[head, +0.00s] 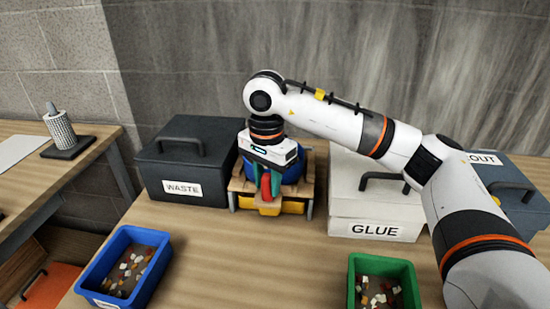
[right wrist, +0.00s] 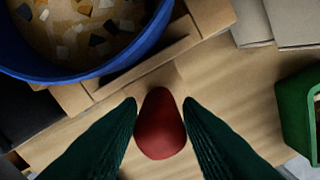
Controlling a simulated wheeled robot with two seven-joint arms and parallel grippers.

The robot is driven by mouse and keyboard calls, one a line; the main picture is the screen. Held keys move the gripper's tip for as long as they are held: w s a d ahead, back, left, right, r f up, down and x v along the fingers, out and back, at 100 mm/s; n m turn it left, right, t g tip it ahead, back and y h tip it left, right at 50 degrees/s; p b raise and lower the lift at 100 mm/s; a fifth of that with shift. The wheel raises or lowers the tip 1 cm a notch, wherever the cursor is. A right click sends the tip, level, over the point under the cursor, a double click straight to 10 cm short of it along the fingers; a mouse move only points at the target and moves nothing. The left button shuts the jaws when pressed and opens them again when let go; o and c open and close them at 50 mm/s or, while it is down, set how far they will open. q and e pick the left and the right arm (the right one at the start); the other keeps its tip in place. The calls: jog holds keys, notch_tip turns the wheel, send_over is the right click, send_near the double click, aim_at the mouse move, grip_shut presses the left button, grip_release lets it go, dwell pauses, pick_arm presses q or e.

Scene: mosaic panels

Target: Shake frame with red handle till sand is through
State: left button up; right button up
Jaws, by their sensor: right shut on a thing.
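The wooden frame (head: 236,184) stands between the waste box and the glue box, with a round blue sieve (head: 292,172) on it. In the right wrist view the sieve (right wrist: 110,68) holds tan sand with white, orange and dark chips. The red handle (right wrist: 160,125) sticks out from the frame's front. My right gripper (right wrist: 160,108) has its dark green fingers on both sides of the handle, shut on it; it also shows in the head view (head: 266,188). A yellow tray (head: 290,207) sits low under the frame, partly hidden. My left gripper is not in view.
A dark WASTE box (head: 182,188) stands left of the frame and a white GLUE box (head: 350,210) right of it. A blue bin (head: 152,270) and a green bin (head: 382,262) with chips stand nearer. The table between the bins is clear.

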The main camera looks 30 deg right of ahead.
aim_at(292, 175)
jog(key=shift+s+a, duration=0.1)
jog(key=shift+s, duration=0.05)
jog(key=shift+w+d, duration=0.45)
jog(key=shift+w, duration=0.2)
jog(key=shift+w+d, duration=0.45)
jog(key=shift+w, duration=0.15)
jog(key=shift+w+d, duration=0.25)
jog(key=shift+w, duration=0.05)
jog(key=o, duration=1.8)
